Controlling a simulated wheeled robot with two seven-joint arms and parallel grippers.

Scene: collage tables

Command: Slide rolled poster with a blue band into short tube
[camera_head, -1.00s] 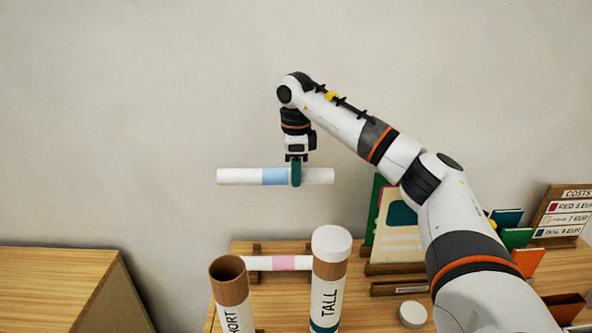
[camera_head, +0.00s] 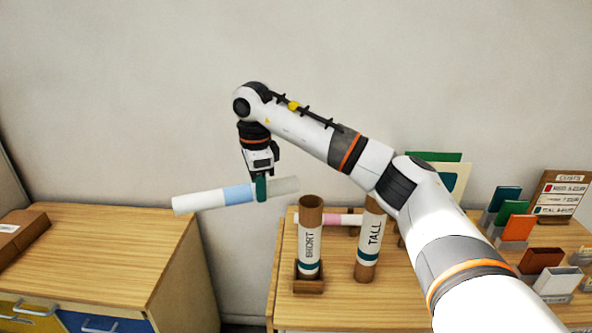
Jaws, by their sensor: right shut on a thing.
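My right gripper (camera_head: 261,188) is shut on a white rolled poster with a blue band (camera_head: 205,201), gripping it just right of the band. The poster is held in the air, nearly level, its left end a little lower. It is to the left of and above the short tube (camera_head: 310,240), apart from it. The short tube is white and brown, marked SHORT, upright in a wooden holder (camera_head: 309,286), with its open top facing up. The tall tube (camera_head: 369,247) stands upright to its right, its top hidden by my arm. My left gripper is not in view.
A poster with a pink band (camera_head: 340,219) lies behind the tubes. Coloured cards (camera_head: 508,212) in holders and a price sign (camera_head: 560,195) stand at the right. A wooden cabinet (camera_head: 110,240) with drawers stands at the left, its top mostly clear, with a gap before the table.

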